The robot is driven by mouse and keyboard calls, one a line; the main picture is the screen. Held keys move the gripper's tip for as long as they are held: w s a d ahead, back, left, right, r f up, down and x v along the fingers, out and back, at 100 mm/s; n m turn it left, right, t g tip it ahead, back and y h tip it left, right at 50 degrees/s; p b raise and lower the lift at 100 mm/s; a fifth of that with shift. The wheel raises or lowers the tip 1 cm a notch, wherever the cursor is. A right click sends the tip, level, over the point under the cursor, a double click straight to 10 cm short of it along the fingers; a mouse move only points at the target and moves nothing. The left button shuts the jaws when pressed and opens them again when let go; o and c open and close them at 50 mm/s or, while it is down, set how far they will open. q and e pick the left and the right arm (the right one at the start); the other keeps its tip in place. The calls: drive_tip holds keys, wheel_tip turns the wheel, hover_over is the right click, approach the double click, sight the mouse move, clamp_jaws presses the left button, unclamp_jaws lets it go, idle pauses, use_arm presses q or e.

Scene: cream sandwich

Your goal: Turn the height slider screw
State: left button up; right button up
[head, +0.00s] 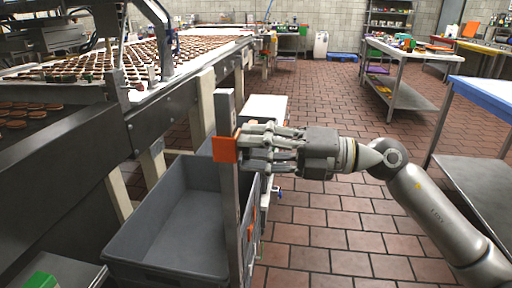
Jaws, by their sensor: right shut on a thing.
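A grey upright post (225,104) stands by the grey bin, with an orange slider block (225,150) around it. My right gripper (250,147) comes in from the right, level with the block. Its fingers are closed against the block's right side, on the height slider screw. The fingers hide the screw, so its turn cannot be seen. My left gripper is not in view.
A grey bin (133,250) stands below the conveyor (190,115) carrying many round cookies. A small blue part (277,192) sticks out low, right of the post. A blue-topped table (484,97) stands at right. Brick floor between is clear.

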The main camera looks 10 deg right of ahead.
drive_tip(key=o, duration=1)
drive_tip(key=shift+o, duration=0.2)
drive_tip(key=v, duration=1.2)
